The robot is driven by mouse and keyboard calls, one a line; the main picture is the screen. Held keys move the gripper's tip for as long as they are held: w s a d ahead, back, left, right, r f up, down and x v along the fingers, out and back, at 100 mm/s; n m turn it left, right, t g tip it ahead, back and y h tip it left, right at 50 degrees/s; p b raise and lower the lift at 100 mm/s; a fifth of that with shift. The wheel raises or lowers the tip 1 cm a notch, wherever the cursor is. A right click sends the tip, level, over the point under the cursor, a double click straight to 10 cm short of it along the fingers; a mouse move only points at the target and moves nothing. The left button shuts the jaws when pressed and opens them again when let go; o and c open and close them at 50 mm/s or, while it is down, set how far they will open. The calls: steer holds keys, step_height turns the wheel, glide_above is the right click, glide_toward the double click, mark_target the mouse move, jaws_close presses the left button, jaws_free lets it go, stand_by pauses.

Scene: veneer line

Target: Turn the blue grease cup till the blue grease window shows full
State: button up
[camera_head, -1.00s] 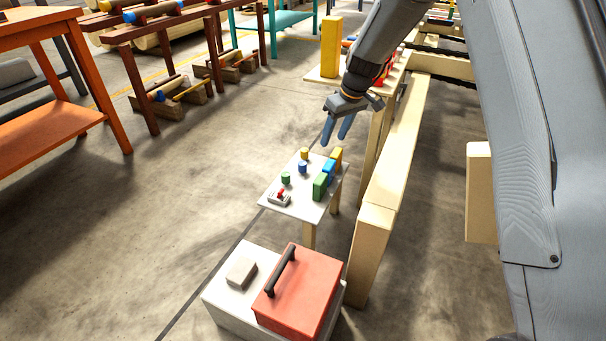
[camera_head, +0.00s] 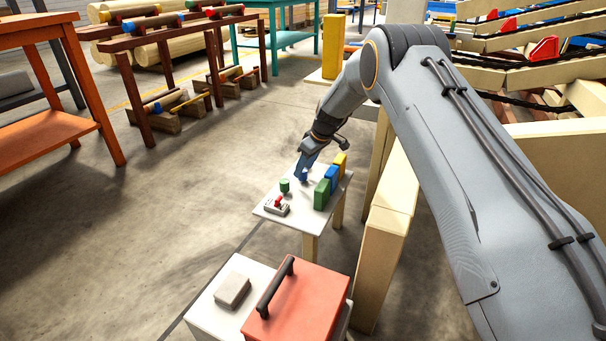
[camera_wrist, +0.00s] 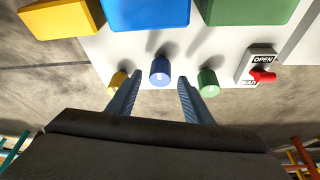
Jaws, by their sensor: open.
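The blue grease cup (camera_wrist: 160,72) stands on a small white table (camera_head: 270,198), in line with a yellow cup (camera_wrist: 116,82) and a green cup (camera_wrist: 208,84). In the wrist view my gripper (camera_wrist: 160,78) is open, with one finger on each side of the blue cup and a gap on both sides. In the head view my gripper (camera_head: 303,172) reaches down to the table and mostly hides the blue and yellow cups. A blue block (camera_wrist: 147,12) stands behind the blue cup, also visible in the head view (camera_head: 331,178). No grease window can be made out.
A green block (camera_head: 321,194) and a yellow block (camera_head: 340,162) flank the blue one. A red-lever switch (camera_head: 277,206), with an OPEN label, sits at the table's near end. A red toolbox (camera_head: 310,305) stands nearer. A wooden beam (camera_head: 385,225) runs along the right.

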steer(key=shift+b+x, duration=0.4)
steer(key=shift+x, duration=0.9)
steer(key=shift+a, duration=0.1)
steer(key=c, duration=1.1)
steer(key=shift+o, duration=0.2)
steer(key=shift+p, duration=0.3)
steer(key=shift+m+t+h+p, duration=0.35)
steer(key=shift+m+p, duration=0.55)
steer(key=shift+m, duration=0.5)
steer(key=shift+m+t+h+p, duration=0.35)
steer(key=shift+m+p, duration=0.4)
steer(key=shift+m, duration=0.65)
